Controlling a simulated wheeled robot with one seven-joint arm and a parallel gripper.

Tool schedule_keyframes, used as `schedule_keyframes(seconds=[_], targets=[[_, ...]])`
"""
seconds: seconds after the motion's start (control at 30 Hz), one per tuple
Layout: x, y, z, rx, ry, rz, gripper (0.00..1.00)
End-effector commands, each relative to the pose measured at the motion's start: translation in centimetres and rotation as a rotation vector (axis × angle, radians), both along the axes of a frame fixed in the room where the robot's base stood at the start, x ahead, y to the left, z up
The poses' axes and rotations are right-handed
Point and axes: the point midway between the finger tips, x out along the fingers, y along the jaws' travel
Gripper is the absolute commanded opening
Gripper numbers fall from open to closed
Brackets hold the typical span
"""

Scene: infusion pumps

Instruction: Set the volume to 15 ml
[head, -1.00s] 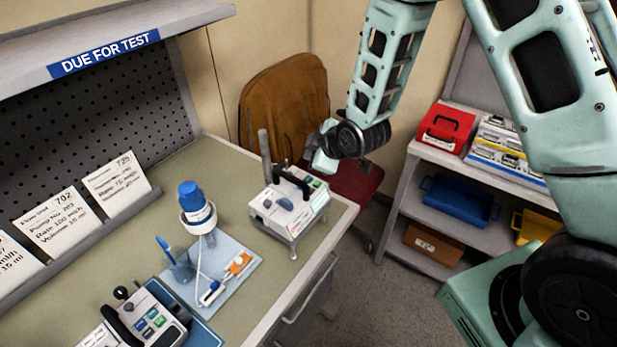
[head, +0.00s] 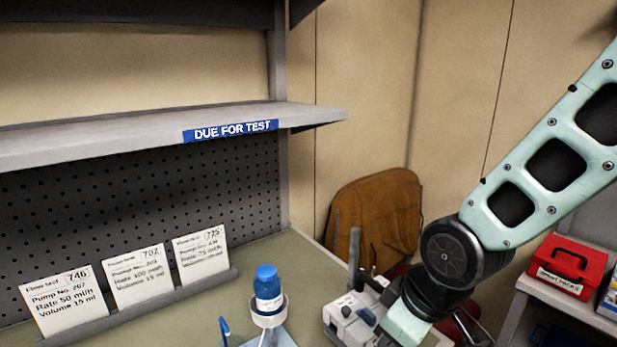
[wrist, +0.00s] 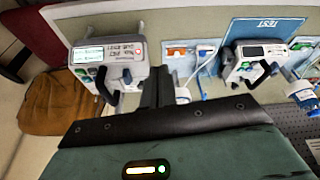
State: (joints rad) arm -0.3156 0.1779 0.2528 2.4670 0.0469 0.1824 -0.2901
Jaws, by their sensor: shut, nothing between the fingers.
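A white infusion pump (head: 352,312) stands at the right end of the bench, partly hidden by my arm and cut by the frame's bottom edge. In the wrist view this pump (wrist: 112,58) shows a lit screen and coloured buttons; the screen text is too small to read. My gripper (wrist: 158,80) is shut and empty, beside the pump's edge in the wrist view; I cannot tell its height above it. A second pump (wrist: 255,58) with a dark screen stands on a blue mat marked TEST. Three cards (head: 140,275) in the rack read Volume 15 ml.
A blue-capped bottle (head: 268,290) stands in a holder between the cards and the pump. A shelf (head: 150,130) labelled DUE FOR TEST overhangs the bench. A red box (head: 568,265) sits on the right-hand shelf unit.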

Motion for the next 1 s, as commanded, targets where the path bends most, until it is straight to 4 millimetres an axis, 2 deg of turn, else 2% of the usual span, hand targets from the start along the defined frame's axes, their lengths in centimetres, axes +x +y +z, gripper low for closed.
schedule_keyframes(seconds=[0.03, 0.1, 0.2, 0.3, 0.43, 1.0], targets=[[-2.7, 0.2, -0.8, -0.015, 0.047, -0.012, 0.0], [-6.2, -0.1, -0.8, -0.046, 0.119, -0.043, 0.0], [-10.0, -0.7, -0.7, -0.092, 0.194, -0.079, 0.0], [-12.3, -1.3, -0.6, -0.126, 0.236, -0.104, 0.0], [-13.5, -1.7, -0.4, -0.145, 0.26, -0.119, 0.0], [-13.4, -1.7, -0.3, -0.146, 0.261, -0.119, 0.0]])
